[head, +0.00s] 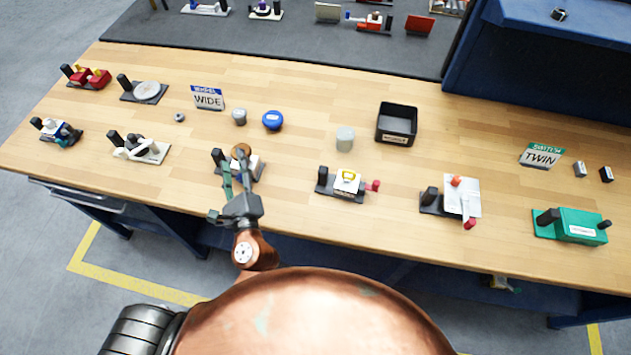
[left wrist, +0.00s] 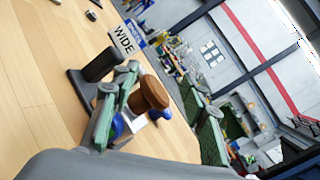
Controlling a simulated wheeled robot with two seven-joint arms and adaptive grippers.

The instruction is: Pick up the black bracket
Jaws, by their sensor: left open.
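Among several mounts with black upright posts, the nearest to my left gripper is a black bracket (head: 217,157), a post on a flat black base. It stands on the wooden table beside a white body with a brown round knob (head: 241,151). In the left wrist view the black bracket (left wrist: 101,64) stands upright left of the brown knob (left wrist: 154,92). My left gripper (head: 237,171) is open, with its green fingers at this unit's front side. In the left wrist view the fingers (left wrist: 163,84) spread on either side of the knob. Contact cannot be told. My right gripper is not in view.
Similar units stand left and right, including a white one with a red knob (head: 347,182) and a green one (head: 579,226). A black bin (head: 397,123), grey cylinder (head: 345,138), blue cap (head: 272,120) and WIDE sign (head: 208,98) are behind. Bare wood lies between them.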

